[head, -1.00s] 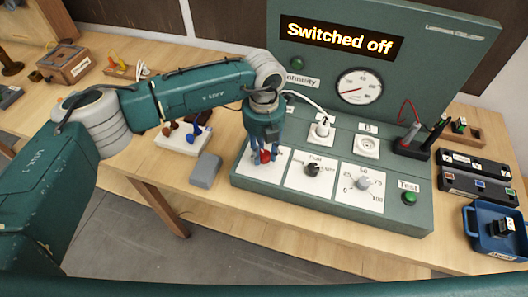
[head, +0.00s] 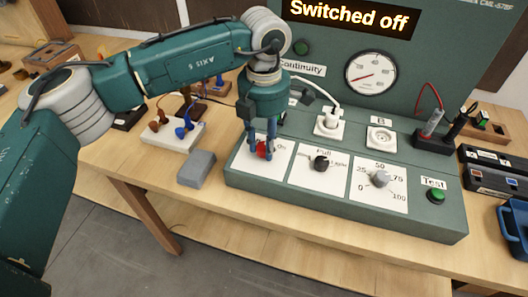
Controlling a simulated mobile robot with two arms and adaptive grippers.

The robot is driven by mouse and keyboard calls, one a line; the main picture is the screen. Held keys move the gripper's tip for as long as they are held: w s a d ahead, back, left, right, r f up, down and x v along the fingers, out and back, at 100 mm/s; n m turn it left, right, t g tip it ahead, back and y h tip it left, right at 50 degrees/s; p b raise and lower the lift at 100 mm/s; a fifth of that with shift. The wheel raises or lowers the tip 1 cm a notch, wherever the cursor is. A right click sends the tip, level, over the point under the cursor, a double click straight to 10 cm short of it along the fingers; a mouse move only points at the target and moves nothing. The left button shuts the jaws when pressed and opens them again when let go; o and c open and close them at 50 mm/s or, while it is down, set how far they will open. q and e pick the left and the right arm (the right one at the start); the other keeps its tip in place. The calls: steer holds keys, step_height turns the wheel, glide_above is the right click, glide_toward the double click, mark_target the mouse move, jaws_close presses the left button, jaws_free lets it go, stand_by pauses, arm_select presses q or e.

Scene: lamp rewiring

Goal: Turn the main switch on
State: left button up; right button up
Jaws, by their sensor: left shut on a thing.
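The main switch is a red knob (head: 262,149) on a white plate (head: 279,160) at the left end of the green test panel (head: 340,203). My left gripper (head: 262,150) points down over it with its fingers on either side, shut on the knob. The fingers hide part of the knob and its plate markings. The display (head: 349,15) on the panel's upright back reads "Switched off". My right gripper is not in view.
Right of the switch are a black knob (head: 320,162), a grey dial (head: 379,179) and a green Test button (head: 436,196). A white plug (head: 328,122) sits in a socket. A grey block (head: 196,168) lies left of the panel.

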mark_target(264, 146)
arm_select(q)
steer(key=m+b, duration=0.2)
steer(key=m, duration=0.1)
steer(key=shift+f+m+b, duration=0.1)
steer(key=shift+m+b, duration=0.2)
steer(key=shift+m, duration=0.1)
steer(key=shift+m+b, duration=0.85)
steer(key=shift+m, duration=1.05)
steer(key=o, duration=1.1)
steer(key=shift+o, duration=0.2)
steer(key=shift+r, duration=0.2)
step_height(264, 146, up, 12)
steer(key=shift+f, duration=0.1)
